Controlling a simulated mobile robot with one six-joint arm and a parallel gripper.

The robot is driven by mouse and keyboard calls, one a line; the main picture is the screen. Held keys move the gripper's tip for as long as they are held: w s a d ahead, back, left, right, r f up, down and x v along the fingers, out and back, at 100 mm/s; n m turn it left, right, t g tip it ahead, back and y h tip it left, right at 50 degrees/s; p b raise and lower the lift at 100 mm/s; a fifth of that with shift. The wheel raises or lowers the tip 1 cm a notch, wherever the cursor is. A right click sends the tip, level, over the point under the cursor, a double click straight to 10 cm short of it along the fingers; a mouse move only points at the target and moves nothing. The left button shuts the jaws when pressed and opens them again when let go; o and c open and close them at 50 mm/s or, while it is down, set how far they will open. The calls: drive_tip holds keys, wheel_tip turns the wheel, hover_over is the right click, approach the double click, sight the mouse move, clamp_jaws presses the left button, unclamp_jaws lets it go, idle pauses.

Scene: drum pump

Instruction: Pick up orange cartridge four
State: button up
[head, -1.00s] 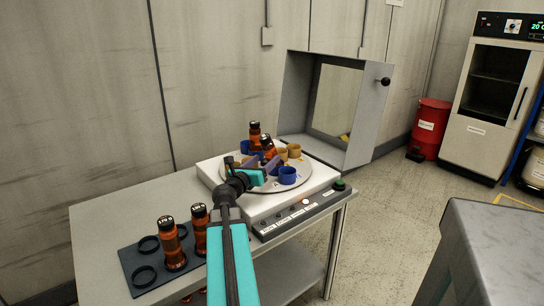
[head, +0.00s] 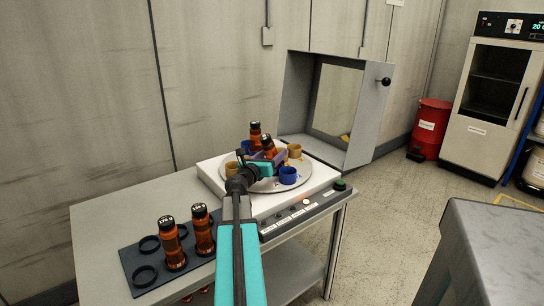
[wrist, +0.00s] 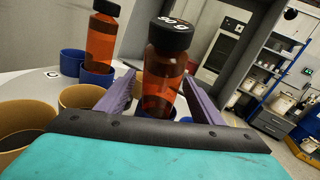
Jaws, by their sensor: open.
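Two orange cartridges with black caps stand on the round plate of the white machine. The nearer cartridge (wrist: 163,75) stands between the two purple jaws of my gripper (head: 270,157) in the wrist view, and it shows in the head view (head: 267,144). The jaws are open beside it; I cannot tell whether they touch it. Its lower end is hidden behind my gripper. The other cartridge (wrist: 102,38) stands in a blue cup to the left. Two more orange cartridges (head: 170,245) (head: 203,232) stand on a dark mat (head: 200,274). I cannot read which is number four.
Blue cups (head: 288,175) and tan cups (head: 294,150) ring the round plate (head: 262,187). The grey lid (head: 345,105) stands open behind. A grey surface (head: 495,250) is at lower right. The table's left part (head: 125,210) is clear.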

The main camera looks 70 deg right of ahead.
idle(0.4)
drive_tip(key=c, duration=1.3)
drive_tip(key=shift+o, duration=0.2)
drive_tip(key=shift+r, duration=0.1)
drive_tip(key=shift+r+p, duration=0.9)
drive_tip(key=shift+r, duration=4)
